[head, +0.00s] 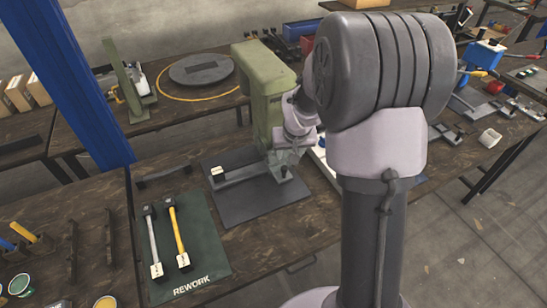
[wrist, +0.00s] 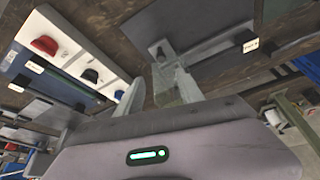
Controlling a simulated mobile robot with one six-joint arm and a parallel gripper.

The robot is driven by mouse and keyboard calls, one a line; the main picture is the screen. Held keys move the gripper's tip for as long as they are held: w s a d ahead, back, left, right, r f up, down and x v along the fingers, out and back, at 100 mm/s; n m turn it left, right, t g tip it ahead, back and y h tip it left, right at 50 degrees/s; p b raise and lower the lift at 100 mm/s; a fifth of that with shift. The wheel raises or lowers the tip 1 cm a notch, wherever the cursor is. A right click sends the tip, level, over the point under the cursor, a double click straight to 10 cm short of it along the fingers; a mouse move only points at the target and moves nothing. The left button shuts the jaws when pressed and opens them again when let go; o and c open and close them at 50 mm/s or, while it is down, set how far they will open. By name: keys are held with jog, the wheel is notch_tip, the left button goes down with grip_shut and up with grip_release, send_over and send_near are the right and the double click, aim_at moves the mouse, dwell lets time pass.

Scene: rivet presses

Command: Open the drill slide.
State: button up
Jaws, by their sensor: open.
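I cannot tell for certain which part is the drill slide, as no label reads clearly. A grey bar (head: 245,175) with a black block and a small white label (head: 217,171) lies on a dark mat (head: 245,203) beside a green press (head: 266,95). The bar and its label (wrist: 251,45) also show in the wrist view. My gripper (head: 284,160) is low at the bar's right end, below the press head. In the wrist view its two fingers (wrist: 160,75) are apart, close to the bar's bracketed end. Contact cannot be told.
A white panel (wrist: 100,48) with red and black knobs stands at left in the wrist view. A green rework mat (head: 190,240) with two long-handled tools lies front left in the head view. A blue post (head: 80,85) rises at left. My arm hides the bench behind it.

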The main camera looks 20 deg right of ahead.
aim_at(285, 168)
jog(key=b+x, duration=0.3)
jog(key=x, duration=1.1)
grip_shut()
dwell(0.7)
